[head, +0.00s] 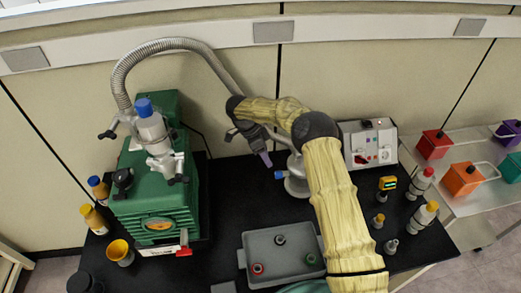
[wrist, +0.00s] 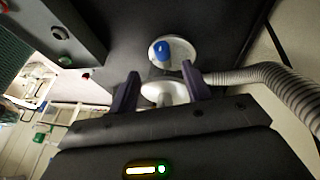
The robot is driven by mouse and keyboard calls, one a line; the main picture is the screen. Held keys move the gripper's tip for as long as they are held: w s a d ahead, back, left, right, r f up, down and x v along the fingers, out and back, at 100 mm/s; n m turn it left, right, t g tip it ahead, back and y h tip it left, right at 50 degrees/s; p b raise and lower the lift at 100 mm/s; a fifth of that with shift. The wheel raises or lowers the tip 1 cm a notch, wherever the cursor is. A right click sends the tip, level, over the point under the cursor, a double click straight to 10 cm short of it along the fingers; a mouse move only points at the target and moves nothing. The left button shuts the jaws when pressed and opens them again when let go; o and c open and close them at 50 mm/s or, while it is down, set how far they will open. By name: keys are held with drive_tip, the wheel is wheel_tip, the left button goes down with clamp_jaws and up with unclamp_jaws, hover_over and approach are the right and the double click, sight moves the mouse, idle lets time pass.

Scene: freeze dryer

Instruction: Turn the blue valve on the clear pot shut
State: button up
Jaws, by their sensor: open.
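The clear pot (head: 297,186) stands on the black bench right of the green machine, partly hidden by my arm. Its blue valve (head: 279,175) sticks out on its left side. In the wrist view, the blue valve (wrist: 161,50) appears just beyond and between the fingertips, in front of the pale round pot (wrist: 183,52). My gripper (head: 266,161) is above and slightly left of the valve, pointing down. In the wrist view, its two purple fingers (wrist: 160,70) are apart with nothing held. Neither finger visibly touches the valve.
The green machine (head: 155,195) stands left, with a grey hose (head: 175,44) arching from it behind my arm. A grey tray (head: 260,241) lies in front. A white control box (head: 370,144) stands to the right of my arm. Small bottles (head: 421,183) stand farther right.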

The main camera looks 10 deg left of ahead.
drive_tip(key=v, duration=0.4)
drive_tip(key=shift+d, duration=0.1)
drive_tip(key=shift+r, duration=0.1)
drive_tip(key=w+d+r+n+t+y, duration=0.25)
drive_tip(key=w+r+n+t, duration=0.2)
drive_tip(key=r+t, duration=0.35)
drive_tip(key=w+d+r+n+t+y, duration=0.1)
drive_tip(key=w+d+r+n+t, duration=0.2)
drive_tip(key=w+r+t, duration=0.5)
drive_tip(key=s+d+f+n+g, duration=0.2)
drive_tip(key=s+d+g, duration=0.2)
drive_tip(key=s, duration=0.9)
drive_tip(key=s+d+f+n+g+y, duration=0.1)
drive_tip(key=s+d+g, duration=0.3)
drive_tip(key=s, duration=0.9)
drive_tip(key=s+d+f+n+g, duration=0.3)
drive_tip(key=s+d, duration=0.6)
drive_tip(key=s, duration=0.5)
drive_tip(key=shift+f+n+g+y, duration=0.35)
drive_tip(key=shift+f+g, duration=0.1)
drive_tip(key=shift+g, duration=0.25)
